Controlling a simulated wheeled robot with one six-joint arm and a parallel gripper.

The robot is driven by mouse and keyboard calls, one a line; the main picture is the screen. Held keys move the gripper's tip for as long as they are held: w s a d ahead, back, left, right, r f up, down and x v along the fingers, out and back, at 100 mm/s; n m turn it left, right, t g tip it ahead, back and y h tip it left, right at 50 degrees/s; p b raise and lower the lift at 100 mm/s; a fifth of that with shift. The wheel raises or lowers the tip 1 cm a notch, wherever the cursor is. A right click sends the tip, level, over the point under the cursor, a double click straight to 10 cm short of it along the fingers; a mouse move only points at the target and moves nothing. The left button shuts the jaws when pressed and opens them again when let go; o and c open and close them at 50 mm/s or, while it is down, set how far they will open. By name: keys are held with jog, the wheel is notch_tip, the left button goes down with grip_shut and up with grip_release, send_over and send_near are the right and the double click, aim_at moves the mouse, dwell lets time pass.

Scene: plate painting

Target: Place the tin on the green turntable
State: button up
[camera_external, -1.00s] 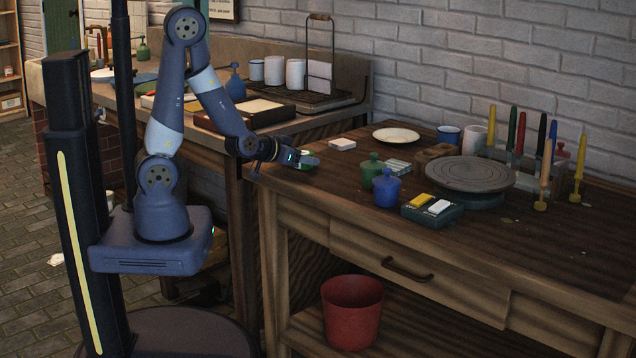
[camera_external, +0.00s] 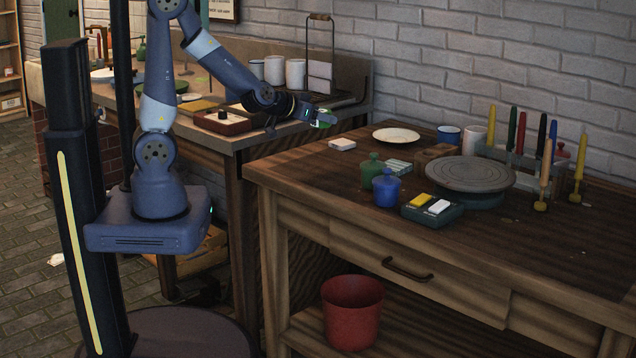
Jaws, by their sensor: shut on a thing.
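My gripper (camera_external: 312,116) is in the air above the back left corner of the wooden table. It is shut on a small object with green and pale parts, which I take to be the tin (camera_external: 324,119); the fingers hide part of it. A green round disc, possibly the green turntable (camera_external: 172,87), lies on the back counter at left, partly hidden by my arm. Another turntable (camera_external: 470,174), with a grey top and dark teal base, stands on the wooden table at right.
The wooden table (camera_external: 560,250) holds a white plate (camera_external: 396,135), green jar (camera_external: 372,168), blue jar (camera_external: 386,188), teal box (camera_external: 432,212) with yellow and white blocks, and several upright coloured tools behind the grey turntable. Its front right is mostly clear.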

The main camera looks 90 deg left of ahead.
jog(key=w+d+r+m+t+h+p, duration=0.1)
jog(key=w+d+r+p, duration=0.1)
jog(key=w, duration=0.5)
jog(key=w+d+r+m+h+p, duration=0.1)
jog(key=w+d+r+p, duration=0.15)
jog(key=w, duration=0.55)
jog(key=m+t+h+p, duration=0.1)
jog(key=m+h+p, duration=0.2)
jog(key=h+p, duration=0.1)
send_over(461, 170)
notch_tip(461, 170, down, 5)
jog(key=shift+a+r, duration=0.1)
jog(key=shift+y, duration=0.3)
jog(key=shift+f+b, duration=0.3)
jog(key=shift+f, duration=2.05)
jog(key=shift+f, duration=0.25)
jog(key=o, duration=1)
jog(key=shift+o, duration=0.2)
jog(key=shift+r, duration=0.1)
